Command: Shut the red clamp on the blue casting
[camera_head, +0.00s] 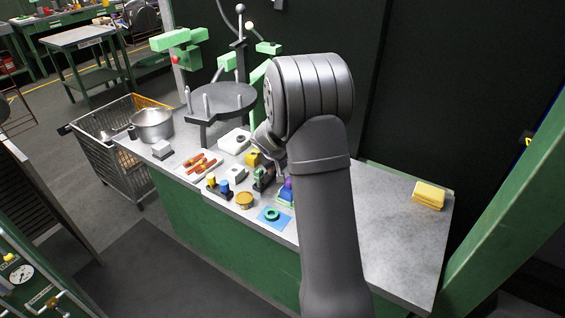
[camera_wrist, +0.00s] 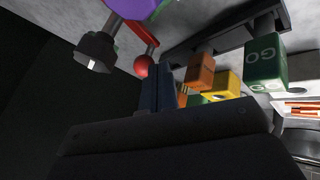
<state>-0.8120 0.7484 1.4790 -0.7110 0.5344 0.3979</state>
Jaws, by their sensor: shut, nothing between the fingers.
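In the wrist view my gripper (camera_wrist: 157,70) shows as two dark bluish fingers close together, shut and empty. A red lever with a red ball end (camera_wrist: 143,66), part of the red clamp, is just left of the fingertips; I cannot tell if they touch. A purple part (camera_wrist: 130,8) is at the top edge beside the lever. In the head view a purple part (camera_head: 288,183) sits above a small blue piece (camera_head: 285,196), perhaps the blue casting, partly hidden by my arm. The clamp's jaw position is not clear.
A dark cylindrical part (camera_wrist: 95,52) hangs left of the lever in the wrist view. Orange (camera_wrist: 200,72), yellow (camera_wrist: 222,84) and green GO (camera_wrist: 265,62) blocks are close on the right. The bench's right side is clear except for a yellow sponge-like block (camera_head: 428,195).

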